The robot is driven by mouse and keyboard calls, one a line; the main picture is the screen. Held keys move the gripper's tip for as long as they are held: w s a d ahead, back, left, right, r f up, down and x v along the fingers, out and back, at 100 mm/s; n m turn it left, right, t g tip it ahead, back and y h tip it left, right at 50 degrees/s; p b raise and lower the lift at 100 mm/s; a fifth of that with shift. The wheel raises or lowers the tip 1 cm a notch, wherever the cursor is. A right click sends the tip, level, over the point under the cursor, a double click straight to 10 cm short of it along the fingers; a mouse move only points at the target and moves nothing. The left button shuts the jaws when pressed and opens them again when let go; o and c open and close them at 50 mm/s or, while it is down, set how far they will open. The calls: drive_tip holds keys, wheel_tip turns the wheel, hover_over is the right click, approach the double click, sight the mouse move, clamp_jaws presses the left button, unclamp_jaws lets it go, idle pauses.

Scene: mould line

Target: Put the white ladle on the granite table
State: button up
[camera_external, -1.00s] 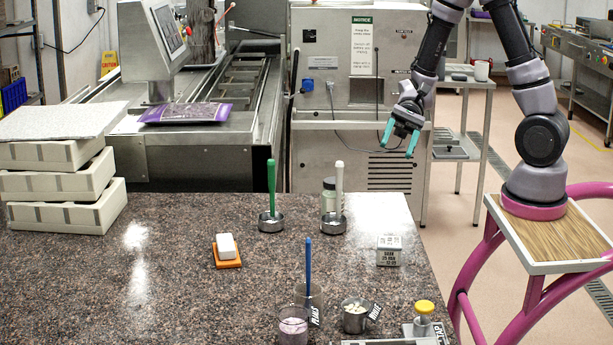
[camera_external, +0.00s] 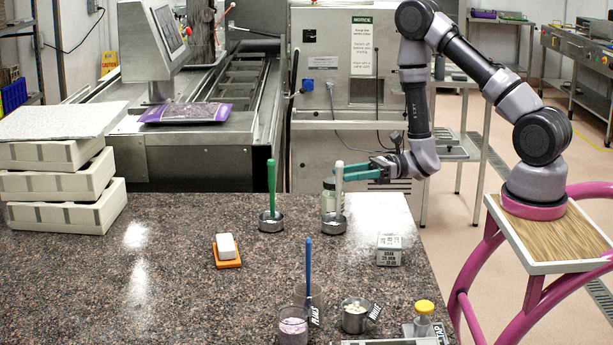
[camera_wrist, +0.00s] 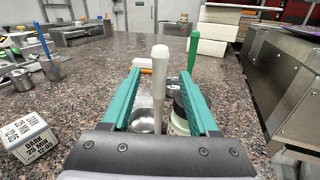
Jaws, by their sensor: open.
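The white ladle (camera_external: 339,184) stands upright on the granite table (camera_external: 180,270), its steel cup at the bottom and its white handle pointing up. My gripper (camera_external: 345,174) is open and level at the height of the handle. In the wrist view the ladle's white handle (camera_wrist: 159,75) stands between the two teal fingers (camera_wrist: 160,92), with no visible contact on either side. The ladle's cup (camera_wrist: 143,121) is partly hidden by the gripper body.
A green-handled ladle (camera_external: 271,190) stands to the left. A jar (camera_external: 328,195) is close behind the white ladle. The left middle of the table is clear.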

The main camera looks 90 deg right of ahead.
drive_tip(key=x, duration=0.5)
drive_tip(key=shift+w+a, duration=0.2)
drive_tip(key=shift+w, duration=0.15)
drive_tip(key=shift+c, duration=0.3)
clamp_jaws()
idle(0.9)
